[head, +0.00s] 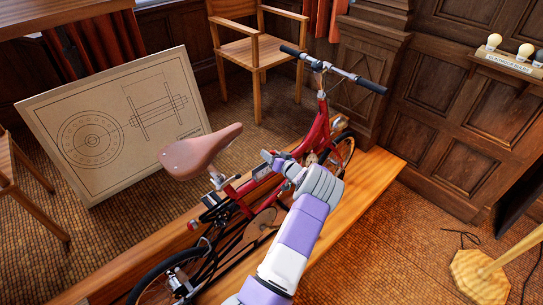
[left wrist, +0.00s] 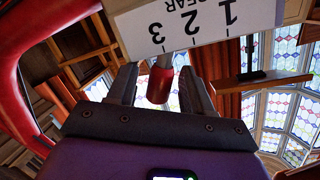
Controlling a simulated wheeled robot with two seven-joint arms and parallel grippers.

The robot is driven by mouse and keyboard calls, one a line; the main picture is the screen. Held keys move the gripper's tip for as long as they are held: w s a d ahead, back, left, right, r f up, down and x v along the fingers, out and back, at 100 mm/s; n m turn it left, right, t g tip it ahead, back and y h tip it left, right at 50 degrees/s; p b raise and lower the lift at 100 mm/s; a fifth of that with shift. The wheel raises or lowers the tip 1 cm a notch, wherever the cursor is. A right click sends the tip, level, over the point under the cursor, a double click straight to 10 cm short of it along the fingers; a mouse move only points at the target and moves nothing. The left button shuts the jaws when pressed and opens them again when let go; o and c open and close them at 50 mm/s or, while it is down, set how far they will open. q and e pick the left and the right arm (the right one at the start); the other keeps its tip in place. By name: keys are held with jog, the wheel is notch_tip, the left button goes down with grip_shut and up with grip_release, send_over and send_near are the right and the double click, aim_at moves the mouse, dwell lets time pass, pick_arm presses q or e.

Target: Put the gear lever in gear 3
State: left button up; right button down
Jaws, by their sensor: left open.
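A red bicycle (head: 318,132) with a brown saddle stands on a wooden plinth. In the left wrist view a white gear plate (left wrist: 205,28) shows upside down, marked GEAR with 1, 2 and 3. The gear lever (left wrist: 160,84) has a metal stem and a red knob. Its stem appears beside the 3 mark. My left gripper (head: 268,158) is at the bicycle's frame, ahead of the saddle. In the left wrist view its open fingers (left wrist: 160,88) are on either side of the red knob, with visible gaps. My right gripper is out of view.
A drawing board (head: 190,72) leans at the left behind the bicycle. A wooden chair (head: 250,52) stands behind it. The wooden plinth (head: 370,178) runs under the bicycle. A shelf with bulbs (head: 515,64) is at the upper right.

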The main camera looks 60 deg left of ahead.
pick_arm(q)
jog(key=d+r+p, duration=0.1)
jog(key=d, duration=0.6)
jog(key=shift+w+d+r, duration=0.15)
jog(key=shift+d, duration=0.05)
dwell(0.3)
